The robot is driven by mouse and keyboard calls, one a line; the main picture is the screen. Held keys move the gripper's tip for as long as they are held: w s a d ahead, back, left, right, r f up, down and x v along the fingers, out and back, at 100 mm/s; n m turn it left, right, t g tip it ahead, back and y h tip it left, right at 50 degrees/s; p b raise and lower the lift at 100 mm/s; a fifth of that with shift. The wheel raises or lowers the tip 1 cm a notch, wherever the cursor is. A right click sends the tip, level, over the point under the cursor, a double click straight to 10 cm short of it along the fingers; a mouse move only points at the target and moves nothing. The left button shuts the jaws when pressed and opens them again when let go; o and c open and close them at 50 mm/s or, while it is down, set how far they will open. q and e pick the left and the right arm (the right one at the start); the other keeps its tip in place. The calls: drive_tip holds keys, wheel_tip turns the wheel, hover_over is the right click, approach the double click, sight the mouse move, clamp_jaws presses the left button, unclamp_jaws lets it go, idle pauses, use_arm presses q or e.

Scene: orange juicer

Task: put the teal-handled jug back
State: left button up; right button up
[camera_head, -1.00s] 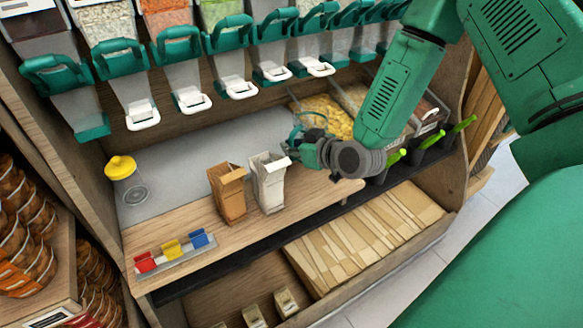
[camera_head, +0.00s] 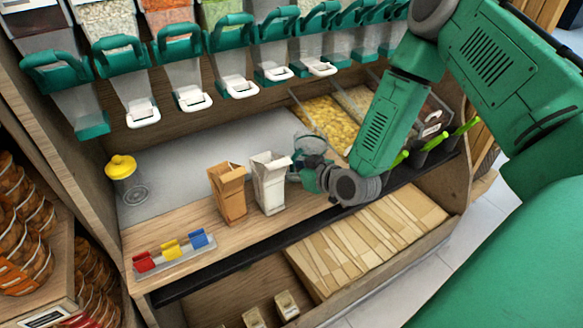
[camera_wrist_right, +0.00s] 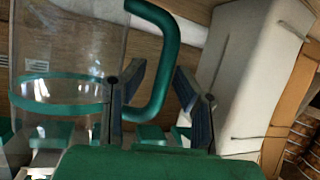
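The teal-handled jug (camera_wrist_right: 60,60) is clear with a teal band and stands upright at the left of the right wrist view. Its curved teal handle (camera_wrist_right: 168,50) runs down between the two fingers of my right gripper (camera_wrist_right: 160,72). The fingers are apart, with a visible gap beside the handle. In the head view the jug (camera_head: 308,142) is mostly hidden behind my right gripper (camera_head: 315,170), at the counter just right of the white paper bag (camera_head: 270,182). The jug's base is hidden. My left gripper is not in view.
A brown paper bag (camera_head: 229,192) stands left of the white one. Teal-handled dispensers (camera_head: 230,55) hang above. Open food bins (camera_head: 325,115) lie behind my gripper.

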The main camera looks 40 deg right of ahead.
drive_tip(key=shift+a, duration=0.2)
drive_tip(key=shift+s+r, duration=0.3)
drive_tip(key=shift+s, duration=0.15)
drive_tip(key=p+v, duration=0.1)
drive_tip(key=v, duration=0.9)
drive_tip(key=s+a+f+g, duration=0.3)
drive_tip(key=s+f+g, duration=0.1)
drive_tip(key=s, duration=0.3)
drive_tip(key=s+a+f+m+g+h, duration=0.1)
drive_tip(key=s+a+f+g, duration=0.2)
drive_tip(key=s+f, duration=0.3)
drive_tip(key=s+a+f+g, duration=0.3)
drive_tip(key=s+f+g, duration=0.2)
drive_tip(key=s, duration=0.3)
drive_tip(key=shift+s+g+h, duration=0.15)
drive_tip(key=shift+g+h, duration=0.15)
drive_tip(key=shift+g, duration=0.1)
drive_tip(key=shift+d, duration=0.15)
